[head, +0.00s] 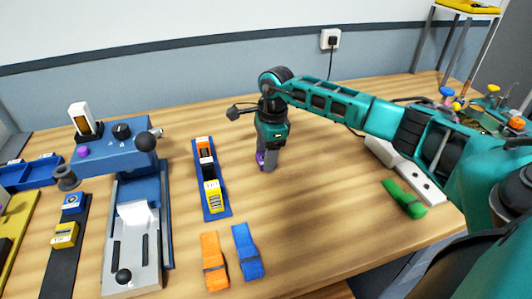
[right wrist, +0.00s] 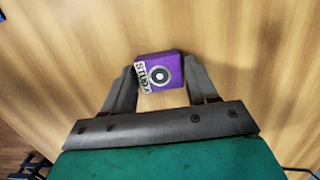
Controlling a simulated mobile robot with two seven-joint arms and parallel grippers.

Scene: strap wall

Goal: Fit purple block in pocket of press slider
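The purple block (right wrist: 161,71) has a white label and a round grey-and-white mark. It sits between the two fingertips of my right gripper (right wrist: 160,74), which look closed against its sides. In the head view, the block shows as a small purple patch at the fingers of my right gripper (head: 266,163), low over the middle of the table. I cannot tell whether it touches the wood. The blue press (head: 112,155) stands at the left, with a pale grey slider (head: 131,256) reaching toward the front edge. The slider's pocket is not clear. My left gripper is not in view.
Orange (head: 213,261) and blue (head: 247,252) straps lie near the front. A green strap (head: 404,199) lies at right. A black strip (head: 66,262) is left of the slider.

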